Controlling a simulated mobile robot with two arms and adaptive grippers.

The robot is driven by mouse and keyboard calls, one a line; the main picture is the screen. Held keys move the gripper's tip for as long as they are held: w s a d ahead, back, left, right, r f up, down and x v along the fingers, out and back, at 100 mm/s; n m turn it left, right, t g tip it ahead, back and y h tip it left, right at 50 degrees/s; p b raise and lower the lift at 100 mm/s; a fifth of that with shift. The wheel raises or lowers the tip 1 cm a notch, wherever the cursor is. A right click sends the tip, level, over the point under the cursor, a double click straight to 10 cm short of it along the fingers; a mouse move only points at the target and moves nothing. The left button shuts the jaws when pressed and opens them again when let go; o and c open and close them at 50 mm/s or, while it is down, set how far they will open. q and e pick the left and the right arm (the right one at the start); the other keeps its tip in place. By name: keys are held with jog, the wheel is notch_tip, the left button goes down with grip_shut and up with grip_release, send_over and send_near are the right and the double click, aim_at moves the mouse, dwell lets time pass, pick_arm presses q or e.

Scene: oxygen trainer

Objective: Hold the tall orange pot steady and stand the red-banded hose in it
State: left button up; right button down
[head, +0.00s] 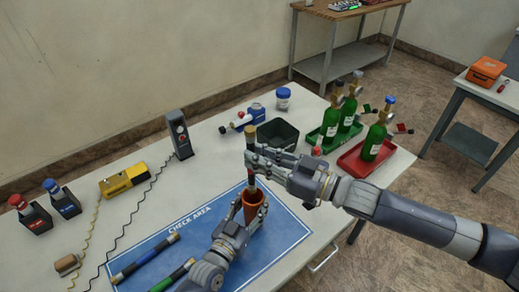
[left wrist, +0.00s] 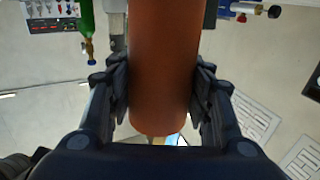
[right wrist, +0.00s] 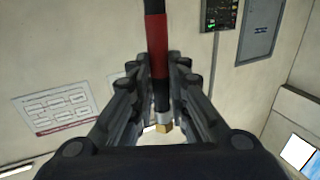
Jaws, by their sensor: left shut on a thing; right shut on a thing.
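The tall orange pot (head: 254,201) stands upright on the blue check-area mat (head: 288,238). My left gripper (head: 242,212) is shut on its side, and its fingers flank the pot (left wrist: 163,65) in the left wrist view. My right gripper (head: 254,160) is above the pot, shut on the red-banded hose (head: 249,142). The hose is close to upright with a brass end on top. Its red band (right wrist: 158,48) and brass end show in the right wrist view. The hose's lower end is at the pot's mouth; I cannot tell whether it is inside.
A blue-banded hose (head: 145,258) and a green-banded hose (head: 172,276) lie on the mat at lower left. A dark bin (head: 277,134), a green tray (head: 318,140) and a red tray (head: 353,165) with green cylinders stand behind. A yellow device (head: 122,180) is at left.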

aim_at(255, 184)
jog(key=shift+f, duration=5.15)
jog(key=c, duration=1.5)
grip_release()
jog(key=shift+o, duration=0.2)
jog(key=v, duration=1.2)
pick_arm(q)
jog(key=o, duration=1.2)
